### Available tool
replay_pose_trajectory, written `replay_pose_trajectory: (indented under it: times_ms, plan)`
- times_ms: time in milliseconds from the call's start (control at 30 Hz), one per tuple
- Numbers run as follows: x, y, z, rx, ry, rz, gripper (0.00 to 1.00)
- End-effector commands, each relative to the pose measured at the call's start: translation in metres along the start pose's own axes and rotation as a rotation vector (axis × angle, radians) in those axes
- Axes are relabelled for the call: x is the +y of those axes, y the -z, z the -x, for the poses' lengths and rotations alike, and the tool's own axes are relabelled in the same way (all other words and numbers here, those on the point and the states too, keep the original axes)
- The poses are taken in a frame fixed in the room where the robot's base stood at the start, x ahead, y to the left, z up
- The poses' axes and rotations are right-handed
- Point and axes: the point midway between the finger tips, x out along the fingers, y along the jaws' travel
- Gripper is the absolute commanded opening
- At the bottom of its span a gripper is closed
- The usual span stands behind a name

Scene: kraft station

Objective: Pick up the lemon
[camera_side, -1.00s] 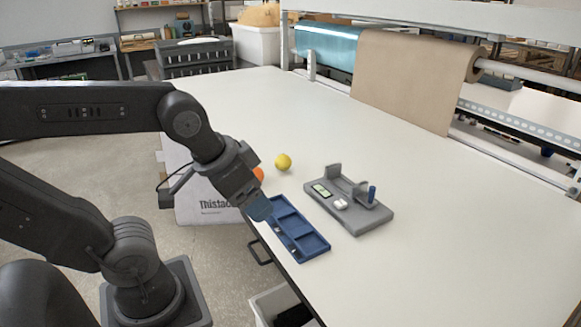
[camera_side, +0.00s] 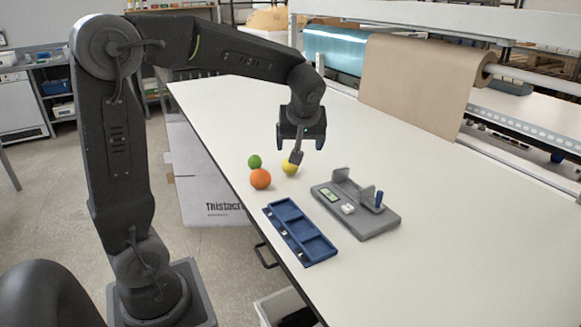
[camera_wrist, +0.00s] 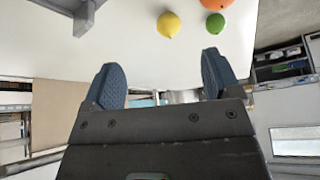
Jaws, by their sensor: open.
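The yellow lemon (camera_side: 290,168) lies on the white table beside an orange fruit (camera_side: 260,179) and a green fruit (camera_side: 254,161). A dark part of my gripper hides some of its upper right in the side view. In the wrist view the lemon (camera_wrist: 169,25) is whole near the top, just left of the green fruit (camera_wrist: 214,24). My gripper (camera_side: 301,143) is open above the table near the lemon. Its two blue fingers are wide apart and empty in the wrist view (camera_wrist: 160,72); the lemon appears beyond them, not between them.
A blue compartment tray (camera_side: 318,246) lies near the table's front edge. A grey fixture (camera_side: 378,222) with upright plates and a blue peg stands right of it. Brown paper (camera_side: 418,85) hangs from a roll at the back. The table's right part is clear.

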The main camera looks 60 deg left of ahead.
Motion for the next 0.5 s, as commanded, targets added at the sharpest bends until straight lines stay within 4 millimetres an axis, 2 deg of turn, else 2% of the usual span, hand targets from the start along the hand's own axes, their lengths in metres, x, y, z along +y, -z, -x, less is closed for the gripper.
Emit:
replay_pose_trajectory:
  times_ms: [33,100,200,367,500]
  plan:
    - [0.004,0.012,-0.015,0.012,0.034,0.059,0.83]
    - [0.007,0.024,-0.029,0.032,0.065,0.130,0.83]
    - [0.009,0.035,-0.041,0.053,0.092,0.198,0.83]
    - [0.008,0.041,-0.058,0.063,0.104,0.230,0.83]
    - [0.005,0.041,-0.083,0.060,0.105,0.230,0.83]
